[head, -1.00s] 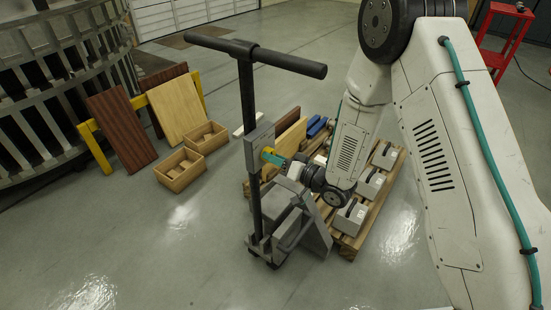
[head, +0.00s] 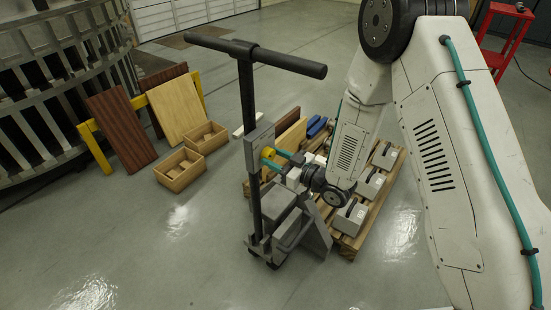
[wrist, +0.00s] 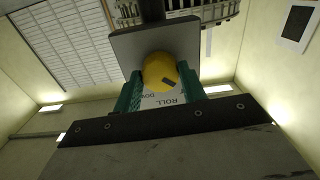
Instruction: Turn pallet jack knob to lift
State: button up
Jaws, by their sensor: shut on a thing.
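The pallet jack (head: 249,110) stands upright, with a black T-handle on a dark column. A grey plate (head: 260,137) on its column carries a round yellow knob (head: 268,154). In the wrist view the yellow knob (wrist: 158,70) sits in front of the grey plate (wrist: 190,38) and has a small dark mark on its face. My gripper (head: 274,158) reaches the knob from the right, and its teal fingers are shut on it. In the wrist view one finger of my gripper (wrist: 160,83) is on each side of the knob.
A wooden pallet (head: 347,240) with several grey blocks (head: 350,217) and boards lies behind and right of the jack. Two wooden boxes (head: 180,170) and leaning boards (head: 178,111) stand to the left. A red stand (head: 497,60) is at the far right. The floor in front is clear.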

dwell(0.4)
jog(key=o, duration=1)
jog(key=shift+d, duration=0.1)
jog(key=v, duration=0.7)
jog(key=shift+s+d, duration=0.25)
jog(key=shift+d, duration=0.05)
